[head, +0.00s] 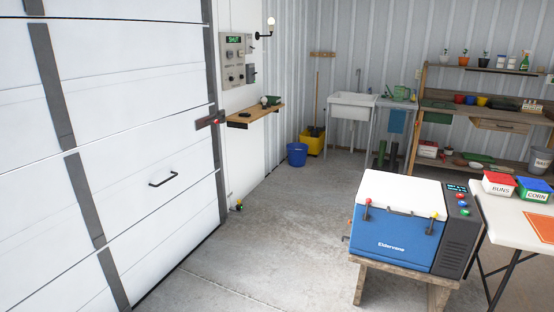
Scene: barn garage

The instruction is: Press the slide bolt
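The slide bolt (211,120) appears to be the dark fitting with a red part on the right edge of the white garage door (130,120), about halfway up. It is small in the head view, and I cannot tell whether it is slid in or out. It sits just left of a small wooden shelf. Neither of my grippers shows in the head view.
A blue and white cooler (395,245) stands on a wooden stand (437,292) at the front right, beside a white table (515,212). A wooden shelf (262,114) juts from the wall past the door. The concrete floor (290,215) between door and cooler is clear.

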